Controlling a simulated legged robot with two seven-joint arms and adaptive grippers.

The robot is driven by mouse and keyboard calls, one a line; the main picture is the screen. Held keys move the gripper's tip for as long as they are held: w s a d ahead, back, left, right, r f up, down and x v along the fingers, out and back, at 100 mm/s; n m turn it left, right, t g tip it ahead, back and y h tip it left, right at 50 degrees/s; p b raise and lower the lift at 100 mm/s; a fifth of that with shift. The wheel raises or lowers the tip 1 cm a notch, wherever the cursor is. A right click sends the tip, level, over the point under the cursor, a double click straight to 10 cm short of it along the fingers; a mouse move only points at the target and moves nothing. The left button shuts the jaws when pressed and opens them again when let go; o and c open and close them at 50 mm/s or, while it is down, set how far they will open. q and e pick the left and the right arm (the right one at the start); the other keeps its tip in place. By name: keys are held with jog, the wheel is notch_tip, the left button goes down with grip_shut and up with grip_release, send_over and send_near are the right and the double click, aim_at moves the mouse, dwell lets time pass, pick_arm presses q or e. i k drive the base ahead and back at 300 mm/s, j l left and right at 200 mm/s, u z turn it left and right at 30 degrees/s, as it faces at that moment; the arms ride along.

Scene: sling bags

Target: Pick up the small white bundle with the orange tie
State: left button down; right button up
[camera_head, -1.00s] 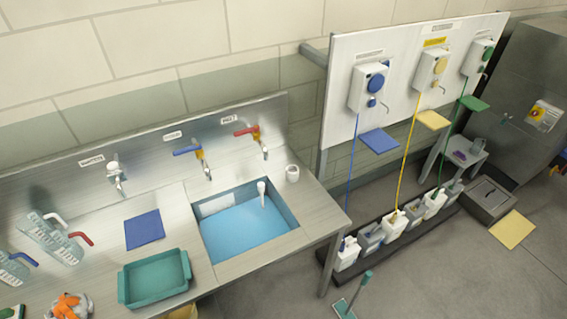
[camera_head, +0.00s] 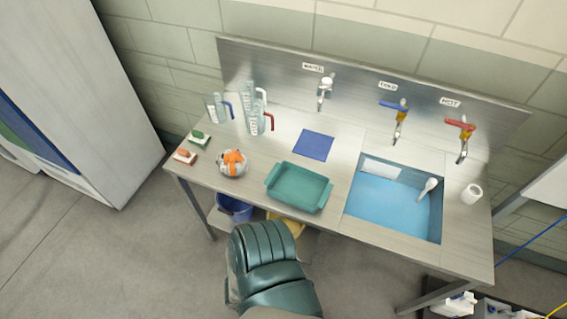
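The small white bundle with the orange tie (camera_head: 231,168) sits on the steel counter (camera_head: 330,206), left of the green tray and near the front edge. Its orange tie shows on top. The bundle stands apart from the tray and from the sponges to its left. Neither of my grippers can be made out in the head view.
A green tray (camera_head: 298,187) and a blue cloth (camera_head: 313,145) lie right of the bundle. Two sponges (camera_head: 190,148) lie left. A water-filled sink (camera_head: 397,205) is further right.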

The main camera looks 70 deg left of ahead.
aim_at(232, 162)
jog(key=u, duration=2.95)
jog(key=i+j+z, duration=0.1)
jog(key=z, duration=0.35)
jog(key=j+z, duration=0.25)
jog(key=z, duration=0.25)
jog(key=j+z, duration=0.2)
jog(key=z, duration=0.25)
jog(key=j+z, duration=0.2)
jog(key=z, duration=0.3)
jog(key=j+z, duration=0.2)
jog(key=z, duration=0.25)
